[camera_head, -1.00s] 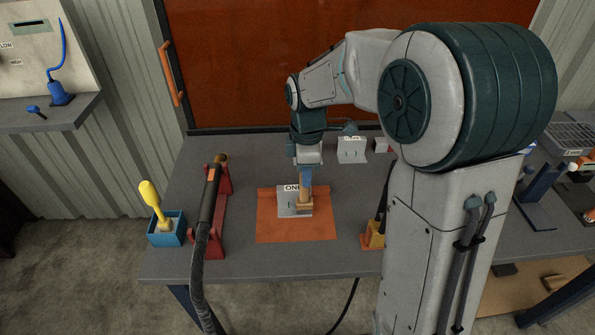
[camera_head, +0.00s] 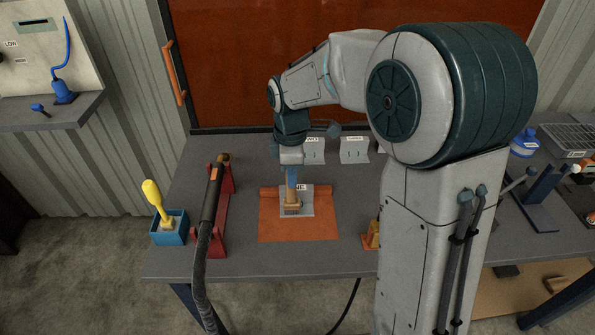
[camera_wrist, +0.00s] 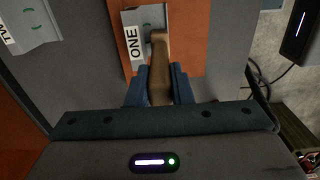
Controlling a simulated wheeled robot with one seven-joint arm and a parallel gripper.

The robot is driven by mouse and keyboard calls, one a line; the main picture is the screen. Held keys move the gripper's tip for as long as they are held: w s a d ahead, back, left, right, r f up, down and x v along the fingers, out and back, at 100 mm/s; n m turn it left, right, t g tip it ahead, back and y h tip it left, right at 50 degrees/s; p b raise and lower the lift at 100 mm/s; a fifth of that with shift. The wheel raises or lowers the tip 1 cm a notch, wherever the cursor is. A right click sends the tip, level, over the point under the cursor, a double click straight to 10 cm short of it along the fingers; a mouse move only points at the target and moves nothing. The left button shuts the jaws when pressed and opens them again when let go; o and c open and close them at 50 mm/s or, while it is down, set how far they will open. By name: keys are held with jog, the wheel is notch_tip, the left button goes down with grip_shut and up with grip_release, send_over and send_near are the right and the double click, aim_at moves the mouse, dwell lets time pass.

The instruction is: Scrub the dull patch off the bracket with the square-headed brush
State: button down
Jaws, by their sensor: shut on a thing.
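My gripper (camera_head: 291,178) points down over the bench and is shut on a brush (camera_head: 292,206) with a wooden, block-like head. In the wrist view the brush's brown handle (camera_wrist: 160,56) stands between my two blue fingers (camera_wrist: 160,88). The bracket labelled ONE (camera_head: 308,207) is a grey plate on the orange mat. The brush head is over the middle of its plate and seems to touch it; contact is hard to tell. In the wrist view the bracket (camera_wrist: 150,16) shows a small greenish mark, partly hidden by the handle. I cannot make out the dull patch.
Brackets TWO (camera_head: 314,152) and THREE (camera_head: 354,151) stand at the back of the bench. A yellow-handled brush (camera_head: 153,195) stands in a blue box (camera_head: 170,236) at left. A red rack (camera_head: 222,205) holds a black hose tool. An orange-yellow block (camera_head: 371,236) is partly behind my arm.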

jog(key=shift+d, duration=2.1)
jog(key=a, duration=0.5)
jog(key=shift+a+p, duration=0.3)
jog(key=shift+a, duration=0.05)
jog(key=shift+r, duration=0.1)
notch_tip(320, 180, up, 8)
jog(key=p, duration=0.6)
